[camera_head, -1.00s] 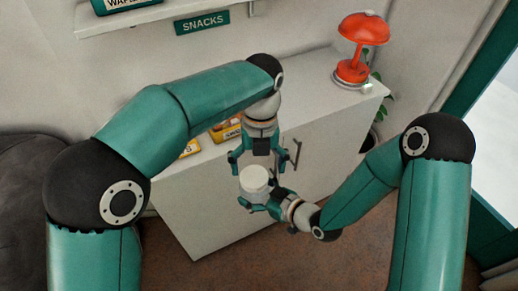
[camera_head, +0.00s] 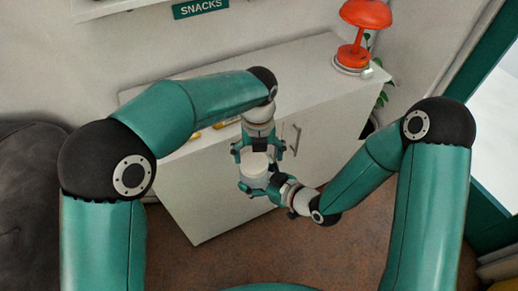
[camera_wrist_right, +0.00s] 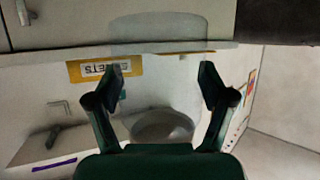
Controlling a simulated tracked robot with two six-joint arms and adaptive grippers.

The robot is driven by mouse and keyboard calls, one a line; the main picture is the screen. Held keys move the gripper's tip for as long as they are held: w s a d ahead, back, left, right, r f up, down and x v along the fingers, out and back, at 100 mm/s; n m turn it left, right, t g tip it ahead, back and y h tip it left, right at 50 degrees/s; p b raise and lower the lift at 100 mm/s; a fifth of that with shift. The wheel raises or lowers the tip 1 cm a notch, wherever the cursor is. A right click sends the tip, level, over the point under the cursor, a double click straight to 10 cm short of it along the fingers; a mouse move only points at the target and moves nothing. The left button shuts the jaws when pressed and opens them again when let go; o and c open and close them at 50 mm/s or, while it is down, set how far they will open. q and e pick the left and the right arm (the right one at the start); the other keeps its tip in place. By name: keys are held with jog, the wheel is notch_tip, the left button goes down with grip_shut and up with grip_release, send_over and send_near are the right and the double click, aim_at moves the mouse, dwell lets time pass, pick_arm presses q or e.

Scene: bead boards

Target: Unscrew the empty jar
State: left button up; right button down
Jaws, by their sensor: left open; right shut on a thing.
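The jar (camera_head: 254,168) is held upright in front of the white cabinet, its pale round lid on top. My right gripper (camera_head: 262,186) is shut on it from the right, low on its side. In the right wrist view, the right gripper's fingers (camera_wrist_right: 163,80) stand on both sides of the faint, see-through jar (camera_wrist_right: 160,32). My left gripper (camera_head: 258,155) points down from above, open, with its fingers apart around the lid's far side. I cannot tell whether they touch the lid. No contents show in the jar.
The white cabinet (camera_head: 220,200) stands close behind the grippers. A red lamp (camera_head: 355,45) is on its top at the right. A green SNACKS sign (camera_head: 200,9) hangs on the wall. A dark seat (camera_head: 30,210) is at the left. Brown floor is clear in front.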

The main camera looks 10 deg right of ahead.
pick_arm(q)
jog(key=shift+f, duration=0.1)
jog(key=shift+s+d+f, duration=0.1)
jog(key=shift+s+f, duration=0.05)
grip_shut()
dwell(0.3)
